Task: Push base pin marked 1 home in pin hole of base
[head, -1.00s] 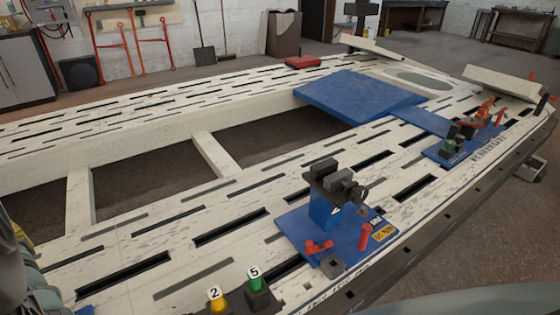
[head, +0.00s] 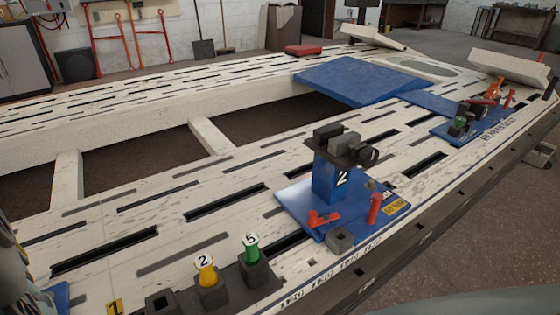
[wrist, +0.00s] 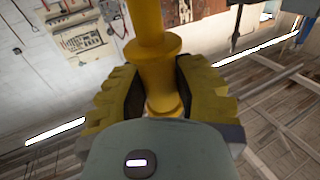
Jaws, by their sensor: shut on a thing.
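My gripper (wrist: 160,92) is shut on a yellow pin (wrist: 153,62) in the wrist view, its ribbed pads on either side of the narrow part between two collars. No number shows on this pin, and its far part runs out of the picture. The blue base (head: 291,201) sits on the slotted white bench in the head view, carrying a post marked 2 (head: 325,180) with a dark clamp on top. A grey square block (head: 340,239) stands at its near edge. I cannot tell which opening is the pin hole. The gripper fingers are not visible in the head view.
A yellow pin marked 2 (head: 206,270) and a green pin marked 5 (head: 251,248) stand in dark holders. An empty dark holder (head: 161,304) is beside a yellow label 1 (head: 115,307). A red upright pin (head: 374,208) and red lever (head: 322,218) stand on the base.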

